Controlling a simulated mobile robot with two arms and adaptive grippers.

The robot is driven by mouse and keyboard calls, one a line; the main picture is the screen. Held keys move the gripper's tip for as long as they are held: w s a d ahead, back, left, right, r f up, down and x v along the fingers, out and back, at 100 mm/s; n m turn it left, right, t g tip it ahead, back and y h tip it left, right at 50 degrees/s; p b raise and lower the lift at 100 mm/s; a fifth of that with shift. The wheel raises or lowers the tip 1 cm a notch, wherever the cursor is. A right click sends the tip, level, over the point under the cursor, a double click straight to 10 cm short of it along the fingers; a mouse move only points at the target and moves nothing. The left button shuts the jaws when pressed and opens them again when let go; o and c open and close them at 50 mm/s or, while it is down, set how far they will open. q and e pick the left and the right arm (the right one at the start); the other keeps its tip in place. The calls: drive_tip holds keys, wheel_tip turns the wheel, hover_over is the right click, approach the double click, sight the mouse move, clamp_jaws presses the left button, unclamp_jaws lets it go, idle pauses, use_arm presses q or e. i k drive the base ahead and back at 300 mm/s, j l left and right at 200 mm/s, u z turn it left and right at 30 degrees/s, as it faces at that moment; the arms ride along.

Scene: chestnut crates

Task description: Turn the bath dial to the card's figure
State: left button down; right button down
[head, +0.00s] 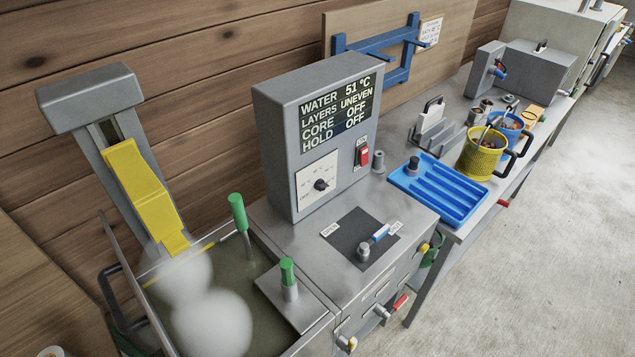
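The bath dial (321,184) is a small black knob on a white scale plate on the front of a grey control box (277,140). Its scale figures are too small to read surely. The display (338,106) above it reads water 51 °C, layers uneven, core off, hold off. The card (430,32) is a white sheet at the back board's top right, its writing too small to read surely. The bath (240,265) is a tank of murky water at the lower left, with white steam over its front part. Neither gripper is in view.
A red switch (364,157) sits right of the dial. Green handles (238,212) stand at the bath. A blue tray (438,189) and yellow basket (482,153) are to the right. The floor at right is clear.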

sight(320, 185)
drive_tip(key=i+l, duration=0.15)
drive_tip(key=l, duration=0.25)
drive_tip(key=i+l, duration=0.2)
drive_tip(key=l, duration=0.2)
drive_tip(key=i+l, duration=0.15)
drive_tip(key=l, duration=0.25)
drive_tip(key=i+l, duration=0.2)
drive_tip(key=l, duration=0.2)
drive_tip(key=i+l, duration=0.15)
drive_tip(key=l, duration=0.3)
drive_tip(key=i+l+z, duration=0.1)
drive_tip(key=l, duration=0.3)
drive_tip(key=i, duration=0.1)
